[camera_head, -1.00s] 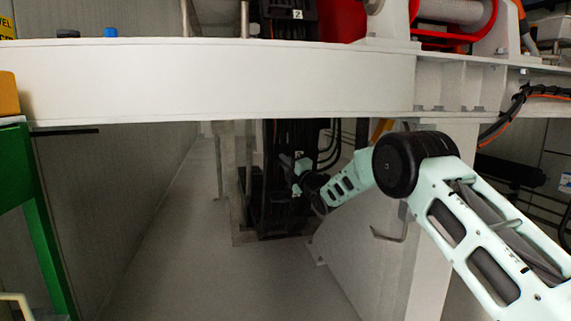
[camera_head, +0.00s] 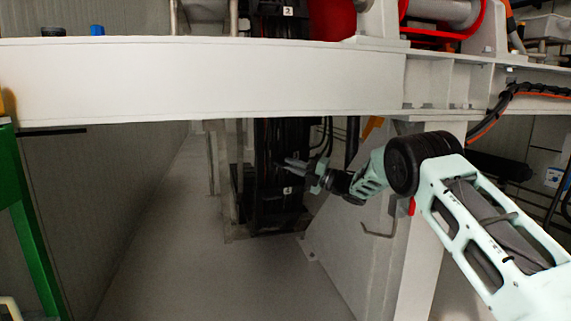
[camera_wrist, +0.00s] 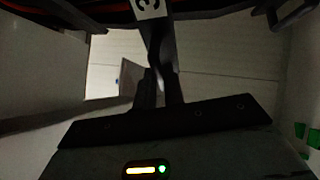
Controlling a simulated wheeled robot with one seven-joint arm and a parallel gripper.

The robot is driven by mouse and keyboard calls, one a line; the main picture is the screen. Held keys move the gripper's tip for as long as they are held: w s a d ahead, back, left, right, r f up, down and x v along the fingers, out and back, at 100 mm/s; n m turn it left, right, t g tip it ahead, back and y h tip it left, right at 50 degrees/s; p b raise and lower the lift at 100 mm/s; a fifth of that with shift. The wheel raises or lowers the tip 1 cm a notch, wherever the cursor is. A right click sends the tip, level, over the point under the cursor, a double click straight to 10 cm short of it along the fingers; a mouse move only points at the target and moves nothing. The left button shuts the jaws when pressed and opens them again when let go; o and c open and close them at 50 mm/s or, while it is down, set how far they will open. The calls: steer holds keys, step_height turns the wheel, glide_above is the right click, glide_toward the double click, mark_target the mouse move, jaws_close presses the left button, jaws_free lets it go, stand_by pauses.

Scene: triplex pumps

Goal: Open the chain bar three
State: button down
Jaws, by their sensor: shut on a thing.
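The chain bar three (camera_wrist: 160,35) is a dark narrow bar with a white plate marked 3 (camera_wrist: 149,8) at the top of the wrist view. It runs down to my gripper (camera_wrist: 160,82), whose two dark fingers are shut on it. In the head view my gripper (camera_head: 291,163) reaches left to the front of a tall black rack (camera_head: 275,215) under the beam. A small white label (camera_head: 287,190) shows just below the fingers there. The grip itself is too small to make out in that view.
A thick white beam (camera_head: 200,80) crosses above my gripper. A white slanted support (camera_head: 350,235) with a hooked rod (camera_head: 378,230) stands right of the rack. A green frame (camera_head: 35,240) is at far left. The grey floor (camera_head: 190,260) between is clear.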

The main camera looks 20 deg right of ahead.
steer(key=shift+s+d+f+n+g+y, duration=0.1)
steer(key=shift+s+d+n+g+y, duration=0.35)
steer(key=shift+g, duration=0.35)
steer(key=shift+s+d+f+n+g+y, duration=0.1)
steer(key=shift+s+d+n+g+y, duration=0.1)
steer(key=shift+d+n+g+y, duration=0.45)
steer(key=shift+a, duration=0.1)
steer(key=c, duration=1.5)
jaws_free()
steer(key=shift+r, duration=0.1)
